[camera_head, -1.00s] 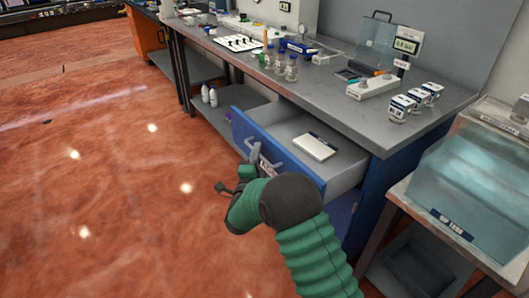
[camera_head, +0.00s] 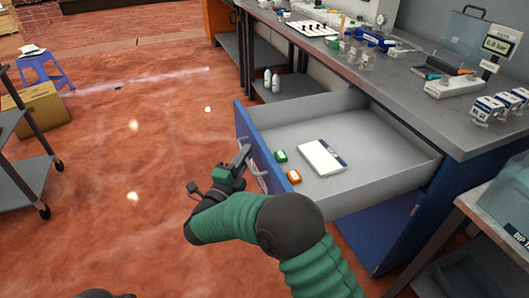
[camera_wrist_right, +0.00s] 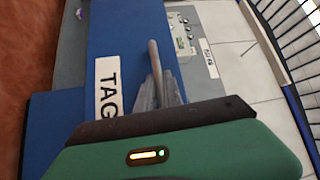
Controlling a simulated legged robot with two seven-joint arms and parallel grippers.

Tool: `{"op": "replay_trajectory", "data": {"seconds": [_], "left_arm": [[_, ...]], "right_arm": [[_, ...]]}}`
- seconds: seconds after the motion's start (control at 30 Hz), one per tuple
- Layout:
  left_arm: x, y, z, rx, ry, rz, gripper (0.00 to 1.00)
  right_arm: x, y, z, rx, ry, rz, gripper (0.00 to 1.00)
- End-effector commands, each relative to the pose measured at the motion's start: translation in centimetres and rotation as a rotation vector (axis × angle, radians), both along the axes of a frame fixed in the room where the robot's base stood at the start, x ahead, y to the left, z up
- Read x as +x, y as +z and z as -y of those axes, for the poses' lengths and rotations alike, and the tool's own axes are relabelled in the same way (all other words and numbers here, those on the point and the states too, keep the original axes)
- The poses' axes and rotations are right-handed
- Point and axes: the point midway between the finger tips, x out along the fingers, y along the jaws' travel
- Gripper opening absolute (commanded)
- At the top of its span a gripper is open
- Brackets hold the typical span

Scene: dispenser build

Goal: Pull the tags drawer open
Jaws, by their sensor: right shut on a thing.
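The tags drawer (camera_head: 258,150) has a blue front and grey inside walls, and it stands far out from under the workbench. Its front with a white "TAG" label (camera_wrist_right: 108,85) fills the left of the right wrist view. Inside lie a white box (camera_head: 322,157), a green piece (camera_head: 281,156) and an orange piece (camera_head: 293,176). My right gripper (camera_head: 240,157) is at the drawer front, shut on the grey bar handle (camera_wrist_right: 154,58), which also shows between the fingers in the right wrist view (camera_wrist_right: 158,92).
The grey workbench (camera_head: 415,100) carries bottles, a blue device and several small labelled units. A cart (camera_head: 30,170), a cardboard box (camera_head: 38,105) and a blue stool (camera_head: 40,68) stand at the left. A side table (camera_head: 480,220) is at the right. The red floor left of the drawer is clear.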

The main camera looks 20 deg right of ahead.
Motion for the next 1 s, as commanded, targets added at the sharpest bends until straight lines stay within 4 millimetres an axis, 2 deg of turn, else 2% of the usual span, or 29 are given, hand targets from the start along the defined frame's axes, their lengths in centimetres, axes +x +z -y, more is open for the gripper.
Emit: {"op": "replay_trajectory", "data": {"seconds": [0.03,0.2,0.67,0.7,0.83,1.0], "left_arm": [[0.0,-0.3,0.0,0.0,0.0,0.0,0.36],[0.0,-0.4,0.0,0.0,0.0,0.0,0.36],[0.0,-0.4,0.0,0.0,0.0,0.0,0.36],[0.0,-0.4,0.0,0.0,0.0,0.0,0.36],[0.0,-0.4,0.0,0.0,0.0,0.0,0.36],[0.0,-0.4,0.0,0.0,0.0,0.0,0.36]], "right_arm": [[-0.1,-0.9,-0.7,0.004,0.002,-0.016,0.0],[-0.2,-0.9,-1.9,0.004,0.0,-0.016,0.0],[-0.3,-0.8,-2.4,0.003,-0.002,-0.016,0.0],[-0.3,-0.8,-2.4,0.003,-0.001,-0.016,0.15],[-0.3,-0.6,-2.4,0.003,-0.001,-0.012,0.32],[-0.3,-0.3,-2.4,0.002,-0.002,-0.006,0.33]]}}
